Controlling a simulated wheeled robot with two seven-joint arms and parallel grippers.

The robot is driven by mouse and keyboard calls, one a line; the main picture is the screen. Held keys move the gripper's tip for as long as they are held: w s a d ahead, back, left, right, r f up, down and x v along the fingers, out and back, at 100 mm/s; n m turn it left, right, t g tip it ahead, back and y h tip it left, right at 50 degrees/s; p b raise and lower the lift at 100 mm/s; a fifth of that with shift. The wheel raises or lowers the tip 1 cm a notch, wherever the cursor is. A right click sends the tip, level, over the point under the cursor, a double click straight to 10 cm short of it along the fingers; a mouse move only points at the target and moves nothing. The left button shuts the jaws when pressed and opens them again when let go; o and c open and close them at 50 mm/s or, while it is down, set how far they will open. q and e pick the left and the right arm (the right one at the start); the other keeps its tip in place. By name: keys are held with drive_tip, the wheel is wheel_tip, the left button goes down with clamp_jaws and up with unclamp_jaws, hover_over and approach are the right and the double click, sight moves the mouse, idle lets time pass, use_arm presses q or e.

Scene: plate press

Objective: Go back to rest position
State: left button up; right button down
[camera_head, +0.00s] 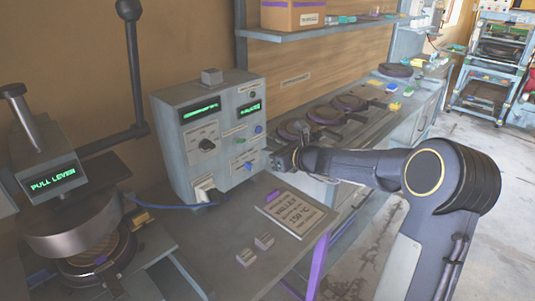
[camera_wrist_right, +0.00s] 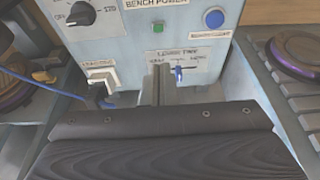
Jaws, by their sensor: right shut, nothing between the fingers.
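My right gripper (camera_head: 277,163) is shut and empty, close to the lower right of the front of a grey control box (camera_head: 188,145). In the right wrist view its thin closed fingertips (camera_wrist_right: 160,82) are in front of a small labelled panel with a blue toggle (camera_wrist_right: 179,71). I cannot tell whether the fingertips touch the panel. My right arm comes in from the right, over the bench's front edge. My left gripper is not in view.
At the left stands a press (camera_head: 75,225) whose display reads "PULL LEVER"; its long lever (camera_head: 134,70) points up. A sign (camera_head: 298,212) and small blocks (camera_head: 254,249) lie on the bench. Round plates (camera_head: 325,114) stand behind my arm. Open floor lies at the right.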

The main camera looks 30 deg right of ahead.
idle(0.3)
drive_tip(key=s+a+r+n+g+y, duration=0.1)
drive_tip(key=s+a+r+n+g, duration=0.1)
drive_tip(key=s+a+n, duration=0.5)
drive_tip(key=s+a+r+n+g+y, duration=0.2)
drive_tip(key=s+a+r+n, duration=0.15)
drive_tip(key=s+n, duration=0.6)
drive_tip(key=s+f+n+g+h, duration=0.1)
drive_tip(key=s+f+n, duration=0.2)
drive_tip(key=s, duration=0.4)
drive_tip(key=s+f+n+g+h, duration=0.1)
drive_tip(key=s+f+n, duration=0.3)
drive_tip(key=s+n, duration=0.2)
drive_tip(key=s+a+f+n+g+h, duration=0.1)
drive_tip(key=s+f+n, duration=0.3)
drive_tip(key=s, duration=0.5)
drive_tip(key=shift+s+n+g+h, duration=0.3)
drive_tip(key=shift+n+g+h, duration=0.15)
drive_tip(key=shift+g+h, duration=0.15)
